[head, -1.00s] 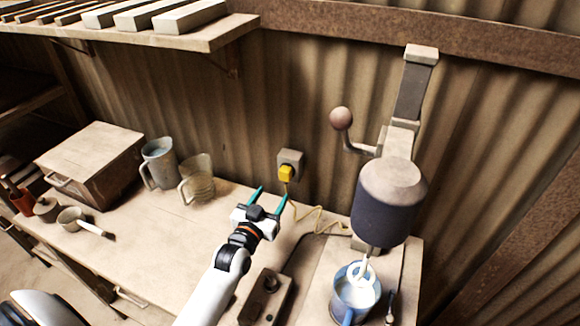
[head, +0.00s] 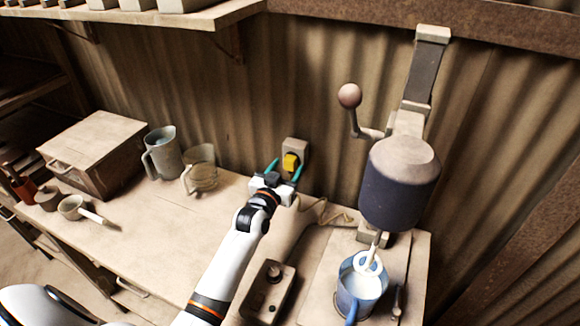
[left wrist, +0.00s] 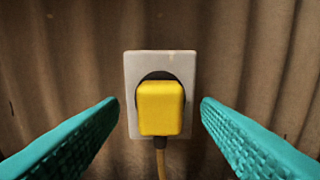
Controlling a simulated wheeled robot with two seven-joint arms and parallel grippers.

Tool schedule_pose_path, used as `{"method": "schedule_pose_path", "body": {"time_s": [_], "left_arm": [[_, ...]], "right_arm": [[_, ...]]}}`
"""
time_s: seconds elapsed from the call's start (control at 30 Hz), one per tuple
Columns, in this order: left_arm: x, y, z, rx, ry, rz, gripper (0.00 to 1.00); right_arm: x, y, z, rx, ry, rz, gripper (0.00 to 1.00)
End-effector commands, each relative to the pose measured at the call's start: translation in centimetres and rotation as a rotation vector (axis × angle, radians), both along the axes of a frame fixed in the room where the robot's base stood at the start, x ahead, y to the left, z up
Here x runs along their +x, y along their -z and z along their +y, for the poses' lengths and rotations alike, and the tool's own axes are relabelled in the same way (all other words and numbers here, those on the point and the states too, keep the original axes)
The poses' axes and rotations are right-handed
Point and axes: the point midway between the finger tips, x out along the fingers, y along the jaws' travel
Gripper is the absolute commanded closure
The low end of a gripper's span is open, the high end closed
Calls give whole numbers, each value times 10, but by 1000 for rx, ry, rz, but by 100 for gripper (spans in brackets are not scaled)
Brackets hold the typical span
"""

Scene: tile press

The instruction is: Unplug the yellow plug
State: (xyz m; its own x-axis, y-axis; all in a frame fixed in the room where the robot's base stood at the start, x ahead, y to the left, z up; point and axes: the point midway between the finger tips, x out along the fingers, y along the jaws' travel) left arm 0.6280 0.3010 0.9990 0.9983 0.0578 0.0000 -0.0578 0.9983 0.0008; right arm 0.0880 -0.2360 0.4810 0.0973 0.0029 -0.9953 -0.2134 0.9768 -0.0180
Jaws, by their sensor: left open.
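The yellow plug (head: 290,162) sits in the pale wall socket (head: 301,147) on the corrugated wall. In the left wrist view the plug (left wrist: 160,108) is centred on the socket plate (left wrist: 133,66), with its cord (left wrist: 161,164) hanging straight down. My left gripper (head: 285,168) is open, its teal fingers pointing at the wall. In the left wrist view one finger shows on each side of the plug, with a gap on both sides and no contact. My right gripper is not in view.
A mixer-like machine (head: 400,180) with a ball-ended lever stands at the right, over a blue mug (head: 360,285). A control box with a knob (head: 268,290) lies on the bench. Jugs (head: 161,153) stand left of the socket. A shelf (head: 190,18) hangs above.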

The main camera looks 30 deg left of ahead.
Motion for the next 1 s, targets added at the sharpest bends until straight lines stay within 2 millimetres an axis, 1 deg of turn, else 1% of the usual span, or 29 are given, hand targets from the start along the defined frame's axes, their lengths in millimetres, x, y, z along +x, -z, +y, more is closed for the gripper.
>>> {"method": "schedule_pose_path", "body": {"time_s": [0.1, 0.23, 0.77, 1.0], "left_arm": [[9, 1, 0, 0, 0, 0, 42], [12, 0, 1, -1, 0, 0, 42], [13, 0, 1, -1, 1, 1, 42], [13, 0, 0, -1, 1, 1, 42]], "right_arm": [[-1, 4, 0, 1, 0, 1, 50], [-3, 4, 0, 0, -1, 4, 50], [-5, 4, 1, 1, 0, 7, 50], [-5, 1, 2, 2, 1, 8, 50]]}}
